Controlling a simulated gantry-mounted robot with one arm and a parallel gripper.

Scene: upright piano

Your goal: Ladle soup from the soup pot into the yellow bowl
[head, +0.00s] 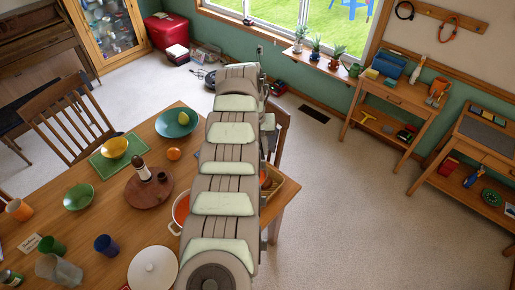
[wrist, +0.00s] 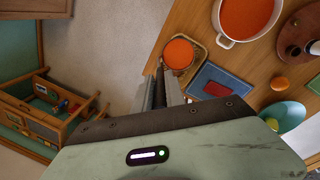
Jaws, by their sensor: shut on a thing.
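The yellow bowl (head: 114,147) sits on a green square mat (head: 105,165) on the wooden table, and its inside looks empty. The white soup pot (head: 173,228) stands on the table, partly hidden behind my arm. In the wrist view the pot (wrist: 217,24) shows orange soup inside. My gripper (wrist: 160,92) is shut on the ladle, whose dark handle rises between the fingers. The ladle's round bowl (wrist: 180,53) looks full of orange soup and appears over the wicker basket, beside the pot. My arm hides the gripper in the head view.
The wicker basket (head: 290,187) sits at the table's right edge. A round wooden board (head: 135,196) with shakers lies between pot and yellow bowl. A teal bowl (head: 185,122), an orange fruit (head: 174,154) and a white lid (head: 152,270) are nearby. A chair (head: 70,120) stands behind.

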